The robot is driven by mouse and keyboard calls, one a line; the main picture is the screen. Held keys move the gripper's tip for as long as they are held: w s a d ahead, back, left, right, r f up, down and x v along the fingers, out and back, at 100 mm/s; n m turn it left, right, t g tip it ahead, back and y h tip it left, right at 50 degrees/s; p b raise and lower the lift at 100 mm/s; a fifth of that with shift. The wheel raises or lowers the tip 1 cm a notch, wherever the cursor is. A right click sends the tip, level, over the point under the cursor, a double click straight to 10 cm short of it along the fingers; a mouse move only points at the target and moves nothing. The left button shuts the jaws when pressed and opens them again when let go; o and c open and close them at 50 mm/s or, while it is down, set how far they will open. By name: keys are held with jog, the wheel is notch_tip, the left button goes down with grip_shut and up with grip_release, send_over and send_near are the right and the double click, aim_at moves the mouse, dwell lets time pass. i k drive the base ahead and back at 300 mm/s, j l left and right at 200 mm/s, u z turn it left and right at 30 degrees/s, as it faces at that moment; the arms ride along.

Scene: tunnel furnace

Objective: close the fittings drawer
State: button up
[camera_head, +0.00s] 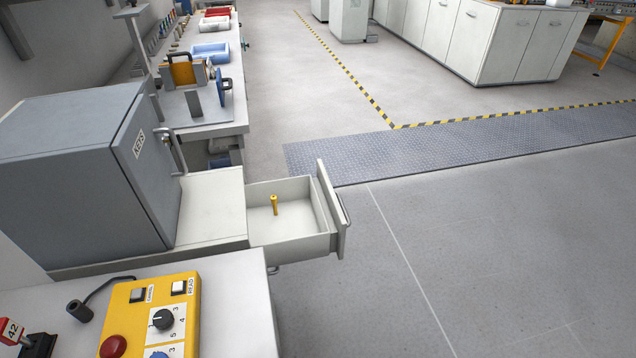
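The drawer (291,246) is pulled out to the right from a low white cabinet (212,208). Its front panel (328,208) faces right and carries a bar handle (343,208). A small yellow upright piece (275,204) stands inside the drawer; the rest of the visible drawer floor is bare. I see no label on the drawer. My gripper is not in this view.
A grey box marked KEYS (85,165) sits on the cabinet. A yellow control panel (152,318) lies on the near bench. A workbench with blue trays (211,52) runs behind. The grey floor (480,250) right of the drawer is clear.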

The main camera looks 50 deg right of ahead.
aim_at(311, 221)
jog(key=k+l, duration=0.1)
jog(key=l, duration=0.2)
jog(key=k+l, duration=0.15)
jog(key=l, duration=0.15)
jog(key=k+l+z, duration=0.1)
jog(key=l, duration=0.2)
jog(key=k+l, duration=0.15)
jog(key=l, duration=0.15)
